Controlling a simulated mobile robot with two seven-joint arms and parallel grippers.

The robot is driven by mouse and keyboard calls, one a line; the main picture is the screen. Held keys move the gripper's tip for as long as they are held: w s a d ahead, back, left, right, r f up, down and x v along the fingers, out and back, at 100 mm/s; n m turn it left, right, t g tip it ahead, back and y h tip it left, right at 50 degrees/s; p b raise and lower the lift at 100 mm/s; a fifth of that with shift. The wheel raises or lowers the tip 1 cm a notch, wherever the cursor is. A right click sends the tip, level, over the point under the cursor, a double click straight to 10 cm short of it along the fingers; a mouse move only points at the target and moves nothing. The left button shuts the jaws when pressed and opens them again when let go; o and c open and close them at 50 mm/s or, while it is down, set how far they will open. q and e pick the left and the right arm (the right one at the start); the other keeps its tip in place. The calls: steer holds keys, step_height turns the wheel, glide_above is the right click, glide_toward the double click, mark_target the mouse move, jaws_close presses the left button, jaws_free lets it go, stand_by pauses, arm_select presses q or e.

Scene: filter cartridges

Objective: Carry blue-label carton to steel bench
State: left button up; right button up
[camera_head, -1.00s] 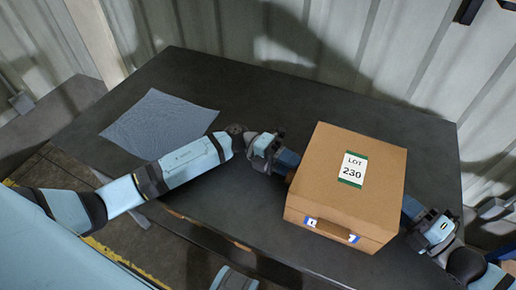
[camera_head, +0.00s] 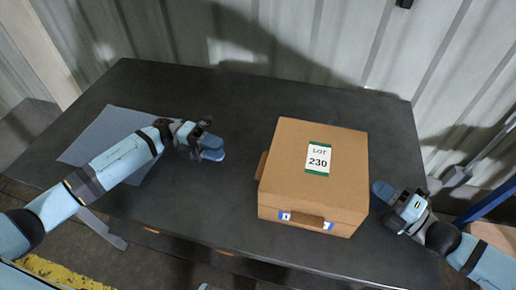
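A brown carton (camera_head: 312,180) sits upright on the dark bench top (camera_head: 240,105), right of centre. Its top label (camera_head: 318,159) is white with green bands and reads LOT 230. Small blue-and-white marks flank a brown handle on its front face, and a brown handle shows on its left side. My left gripper (camera_head: 211,149) is left of the carton, clear of it and empty. My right gripper (camera_head: 384,192) is close beside the carton's right side; whether it touches is unclear. Finger gaps are hard to make out on both.
A blue-grey mat (camera_head: 95,138) lies on the bench's left part, partly under my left arm's outline. The bench is bare behind the carton. A corrugated wall stands behind it. A blue post (camera_head: 487,203) stands at right.

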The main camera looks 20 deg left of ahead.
steer(key=v, duration=1)
steer(key=shift+s+d, duration=0.1)
steer(key=shift+d, duration=0.1)
steer(key=shift+r, duration=0.1)
